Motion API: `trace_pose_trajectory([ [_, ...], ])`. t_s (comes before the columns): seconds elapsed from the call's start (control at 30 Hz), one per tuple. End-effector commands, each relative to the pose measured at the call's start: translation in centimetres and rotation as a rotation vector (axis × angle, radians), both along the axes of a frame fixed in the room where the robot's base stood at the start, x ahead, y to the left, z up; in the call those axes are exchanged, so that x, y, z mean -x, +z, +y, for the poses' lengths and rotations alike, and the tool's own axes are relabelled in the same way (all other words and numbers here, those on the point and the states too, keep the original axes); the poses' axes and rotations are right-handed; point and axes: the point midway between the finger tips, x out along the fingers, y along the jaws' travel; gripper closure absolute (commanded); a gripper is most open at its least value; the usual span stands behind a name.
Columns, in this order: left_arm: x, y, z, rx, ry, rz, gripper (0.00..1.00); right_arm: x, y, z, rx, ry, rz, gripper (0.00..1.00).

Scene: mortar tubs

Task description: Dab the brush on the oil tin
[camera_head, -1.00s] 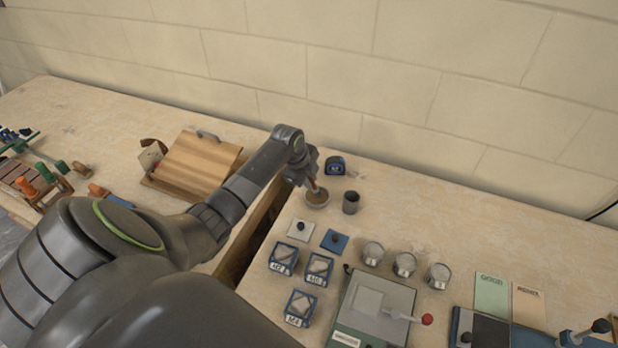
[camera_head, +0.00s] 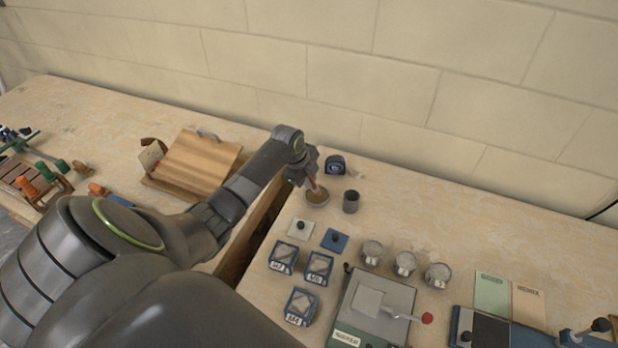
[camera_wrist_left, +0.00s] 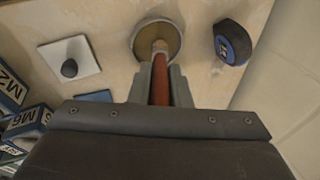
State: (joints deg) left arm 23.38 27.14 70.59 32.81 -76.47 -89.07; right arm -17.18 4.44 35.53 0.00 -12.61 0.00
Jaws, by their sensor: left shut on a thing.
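The oil tin (camera_head: 318,199) is a low round tin with a brownish top, on the right-hand bench near the wall; it also shows in the left wrist view (camera_wrist_left: 144,43). My left gripper (camera_head: 308,178) is right above it and shut on the brush (camera_wrist_left: 160,88), which has a red handle. The brush points down at the tin, and its pale tip end overlaps the tin's brown top in the wrist view. I cannot tell whether the bristles touch it. My right gripper is not in view.
A dark cup (camera_head: 351,202) and a blue tape measure (camera_head: 335,166) stand close to the tin. Blue tubs (camera_head: 283,257), a white plate with a knob (camera_head: 300,229) and several round tins (camera_head: 405,263) lie nearer. A gap (camera_head: 251,236) separates the benches.

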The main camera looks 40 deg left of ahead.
Motion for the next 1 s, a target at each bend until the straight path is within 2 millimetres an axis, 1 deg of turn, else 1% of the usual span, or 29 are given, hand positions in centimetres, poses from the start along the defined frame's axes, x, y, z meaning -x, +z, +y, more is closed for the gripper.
trace_pose_trajectory([
  [0.33,0.1,-0.2,0.0,0.001,0.000,0.003,1.00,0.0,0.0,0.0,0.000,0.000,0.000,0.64],
  [0.47,0.1,0.1,0.0,0.001,0.000,0.003,1.00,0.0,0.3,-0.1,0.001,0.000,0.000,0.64],
  [0.8,0.0,2.9,0.0,0.001,-0.001,0.002,1.00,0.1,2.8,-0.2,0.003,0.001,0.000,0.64],
  [1.0,0.0,4.4,0.0,0.001,-0.001,0.001,1.00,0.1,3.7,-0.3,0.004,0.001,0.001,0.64],
])
